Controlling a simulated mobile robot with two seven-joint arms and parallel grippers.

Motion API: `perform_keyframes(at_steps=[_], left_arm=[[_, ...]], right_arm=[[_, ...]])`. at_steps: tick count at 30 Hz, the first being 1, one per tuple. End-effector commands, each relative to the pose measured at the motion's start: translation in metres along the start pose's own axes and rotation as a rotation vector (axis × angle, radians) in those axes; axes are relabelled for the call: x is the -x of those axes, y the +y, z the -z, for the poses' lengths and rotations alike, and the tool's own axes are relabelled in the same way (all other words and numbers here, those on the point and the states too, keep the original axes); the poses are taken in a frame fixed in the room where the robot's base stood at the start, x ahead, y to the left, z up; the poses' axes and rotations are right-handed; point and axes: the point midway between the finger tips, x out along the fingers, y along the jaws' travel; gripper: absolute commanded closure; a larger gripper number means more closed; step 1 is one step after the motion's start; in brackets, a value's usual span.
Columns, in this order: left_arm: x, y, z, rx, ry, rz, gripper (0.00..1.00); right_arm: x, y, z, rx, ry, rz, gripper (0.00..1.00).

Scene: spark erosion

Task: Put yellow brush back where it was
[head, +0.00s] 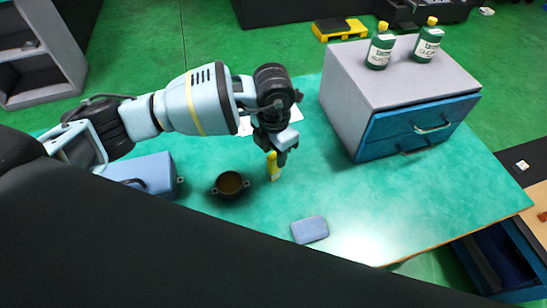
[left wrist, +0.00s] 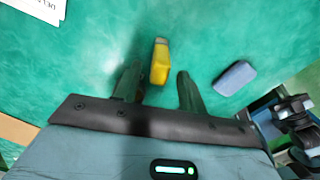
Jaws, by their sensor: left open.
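The yellow brush (head: 273,166) is on the green table, just below my left gripper in the head view. In the left wrist view the yellow brush (left wrist: 160,62) lies between and a little beyond the two fingers, with a pale end pointing away. My left gripper (head: 282,157) is open, its fingers (left wrist: 155,82) apart on either side of the brush. I cannot tell whether either finger touches it. My right gripper is not in view.
A dark round pot (head: 231,184) stands left of the brush. A blue-grey sponge-like block (head: 310,230) lies nearer the front edge. A grey cabinet with blue drawers (head: 345,110) carries two green bottles (head: 381,48). A blue box (head: 150,172) sits at left. Table (head: 390,195) is bare at front right.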

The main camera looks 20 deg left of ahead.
Motion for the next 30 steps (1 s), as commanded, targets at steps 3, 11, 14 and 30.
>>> perform_keyframes(at_steps=[3, 11, 14, 30], left_arm=[[0.029, 0.001, -0.001, -0.001, -0.007, -0.003, 0.59], [0.070, 0.000, -0.001, 0.001, -0.004, -0.001, 0.59], [0.078, 0.000, 0.000, 0.001, -0.002, 0.000, 0.59], [0.083, 0.000, 0.000, 0.000, -0.001, 0.001, 0.59]], right_arm=[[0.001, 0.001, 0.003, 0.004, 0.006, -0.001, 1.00], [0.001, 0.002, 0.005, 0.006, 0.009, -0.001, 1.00], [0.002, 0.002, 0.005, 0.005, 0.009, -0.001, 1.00], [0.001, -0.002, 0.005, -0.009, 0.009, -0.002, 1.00]])
